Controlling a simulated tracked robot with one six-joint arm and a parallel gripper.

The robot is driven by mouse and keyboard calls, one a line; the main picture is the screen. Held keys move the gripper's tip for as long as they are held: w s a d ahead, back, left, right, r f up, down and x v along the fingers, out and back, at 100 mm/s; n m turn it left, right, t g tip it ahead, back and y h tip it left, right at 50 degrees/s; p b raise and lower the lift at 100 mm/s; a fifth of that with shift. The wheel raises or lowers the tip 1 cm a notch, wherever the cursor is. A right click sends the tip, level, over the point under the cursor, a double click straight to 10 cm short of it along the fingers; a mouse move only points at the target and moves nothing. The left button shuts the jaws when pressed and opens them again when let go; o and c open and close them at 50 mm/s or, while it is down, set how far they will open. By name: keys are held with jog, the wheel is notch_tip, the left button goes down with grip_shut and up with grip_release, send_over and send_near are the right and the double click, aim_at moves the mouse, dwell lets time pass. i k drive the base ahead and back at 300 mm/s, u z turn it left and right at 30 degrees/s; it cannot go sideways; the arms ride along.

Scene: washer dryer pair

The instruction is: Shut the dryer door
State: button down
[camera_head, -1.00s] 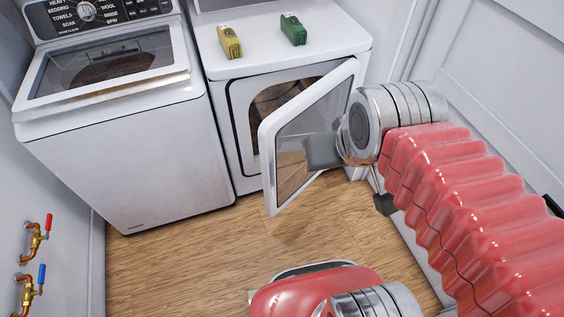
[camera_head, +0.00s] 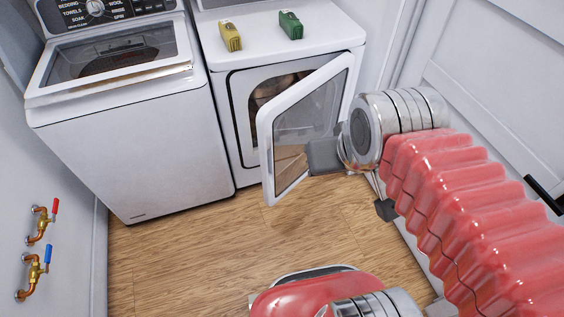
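The dryer (camera_head: 285,50) is a white front-loader at the back centre. Its door (camera_head: 264,158) has a white frame and a glass window. It stands partly open, hinged on the right, with its free edge swung out towards me. My gripper (camera_head: 354,183) is on the outer side of the door, near its lower right part. One dark pad overlaps the door's edge in the picture, and the other finger is lower right, well apart from it. The gripper looks open and empty. I cannot tell whether the pad touches the door.
A white top-load washer (camera_head: 130,135) stands left of the dryer. A yellow box (camera_head: 230,36) and a green box (camera_head: 291,25) sit on the dryer. Taps (camera_head: 38,255) stick out from the left wall. A panelled white door (camera_head: 490,85) is close on the right. The wooden floor (camera_head: 190,250) is clear.

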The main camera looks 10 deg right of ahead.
aim_at(310, 109)
jog(key=k, duration=0.2)
jog(key=z, duration=0.3)
jog(key=i, duration=0.6)
jog(key=u, duration=1.75)
